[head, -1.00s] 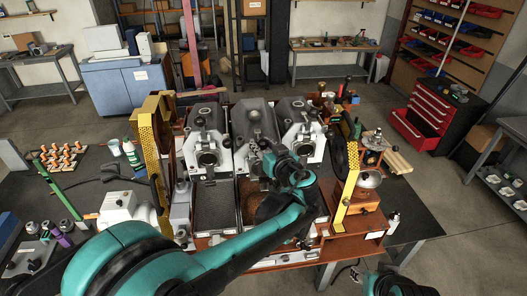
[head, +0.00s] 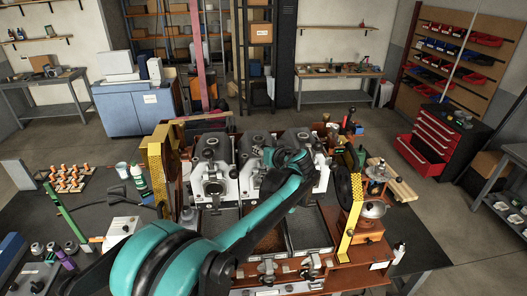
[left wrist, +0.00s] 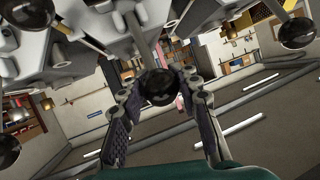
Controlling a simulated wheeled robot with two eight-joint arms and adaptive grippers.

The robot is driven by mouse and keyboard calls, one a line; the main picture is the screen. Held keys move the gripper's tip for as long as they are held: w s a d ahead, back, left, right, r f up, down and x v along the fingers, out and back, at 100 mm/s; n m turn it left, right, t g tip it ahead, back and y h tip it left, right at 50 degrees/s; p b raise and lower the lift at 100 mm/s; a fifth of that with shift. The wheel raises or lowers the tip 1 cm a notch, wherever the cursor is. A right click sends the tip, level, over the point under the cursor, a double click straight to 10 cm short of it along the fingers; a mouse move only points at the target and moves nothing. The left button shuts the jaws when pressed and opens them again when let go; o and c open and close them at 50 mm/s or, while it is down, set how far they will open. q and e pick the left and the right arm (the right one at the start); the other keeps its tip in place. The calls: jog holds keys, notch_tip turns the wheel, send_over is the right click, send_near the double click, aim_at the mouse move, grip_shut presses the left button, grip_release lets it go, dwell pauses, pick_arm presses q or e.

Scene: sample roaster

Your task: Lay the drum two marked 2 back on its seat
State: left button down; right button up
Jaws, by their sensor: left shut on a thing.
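The middle of three grey roaster drums, drum two (head: 249,150), lies between its neighbours, its body about level with theirs. Its white front plate shows in part; my left arm covers its right side, and I cannot read a 2. My left gripper (head: 271,157) is at the front of this drum, mostly hidden by my own arm in the head view. In the left wrist view my left gripper (left wrist: 160,98) has its fingers closed around a dark ball knob (left wrist: 158,86) on a rod. Whether the drum rests fully on its seat cannot be told. My right gripper is out of view.
The left drum (head: 211,152) and the right drum (head: 302,143) flank it closely. Yellow perforated guards (head: 157,170) (head: 347,220) stand at both ends. A wooden rack of orange-and-white pieces (head: 68,178) is on the left.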

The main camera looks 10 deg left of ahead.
pick_arm(q)
jog(key=shift+w+r, duration=0.1)
jog(key=shift+r, duration=0.1)
jog(key=c, duration=1.2)
grip_release()
jog(key=shift+o, duration=0.7)
jog(key=shift+f, duration=0.1)
jog(key=v, duration=1.2)
